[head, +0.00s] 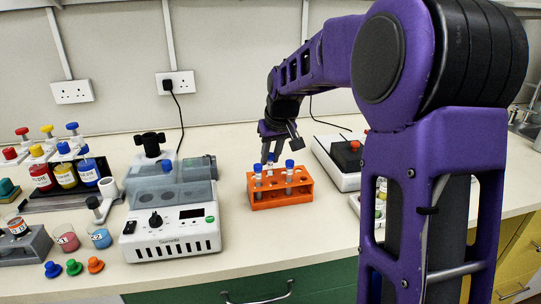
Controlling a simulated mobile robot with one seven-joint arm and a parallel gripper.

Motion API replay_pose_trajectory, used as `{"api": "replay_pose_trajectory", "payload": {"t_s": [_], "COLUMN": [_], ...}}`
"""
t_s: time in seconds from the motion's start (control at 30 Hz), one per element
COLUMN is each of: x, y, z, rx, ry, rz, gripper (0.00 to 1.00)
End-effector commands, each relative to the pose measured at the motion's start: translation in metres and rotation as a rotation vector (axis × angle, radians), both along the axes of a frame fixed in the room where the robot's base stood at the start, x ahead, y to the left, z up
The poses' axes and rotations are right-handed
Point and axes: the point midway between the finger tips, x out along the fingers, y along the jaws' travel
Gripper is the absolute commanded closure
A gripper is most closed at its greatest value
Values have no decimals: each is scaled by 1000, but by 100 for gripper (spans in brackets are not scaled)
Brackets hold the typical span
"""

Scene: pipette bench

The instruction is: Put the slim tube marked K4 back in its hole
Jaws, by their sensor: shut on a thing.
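An orange tube rack (265,203) stands on the bench, with holes along its top. Two slim tubes with blue caps stand in its front, a left tube (257,178) and a right tube (289,180). My gripper (270,155) is over the back of the rack, pointing down. It is shut on a third blue-capped tube (271,170), which looks upright. I cannot tell whether its lower end is in a hole, as the rack and other tubes crowd it. No K4 mark is readable at this size.
A white device with a clear lid (170,235) stands left of the rack. A white unit with a dark top (340,160) is at the right behind it. Coloured bottles (66,175) and loose caps (74,267) are at the far left. Bench in front of the rack is clear.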

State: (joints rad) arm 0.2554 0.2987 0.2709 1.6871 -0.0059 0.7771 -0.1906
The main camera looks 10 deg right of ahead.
Motion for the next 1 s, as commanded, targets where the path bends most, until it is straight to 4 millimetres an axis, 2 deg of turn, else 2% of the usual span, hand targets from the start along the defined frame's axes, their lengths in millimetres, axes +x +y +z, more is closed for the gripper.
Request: {"api": "replay_pose_trajectory", "payload": {"t_s": [0.13, 0.17, 0.3, 0.37, 0.73, 0.87, 1.0], "x": [0, 0, 0, 0, -2, -8, -21], "y": [0, 0, 0, 0, -1, -2, -4], "z": [0, 0, 0, 0, 6, 25, 56], "rx": [0, 0, 0, 0, -1, -1, -2], "ry": [0, 0, 0, 0, -1, -4, -4], "rz": [0, 0, 0, 0, 0, -1, -2], "gripper": [100, 72, 47, 39, 39, 39, 39]}}
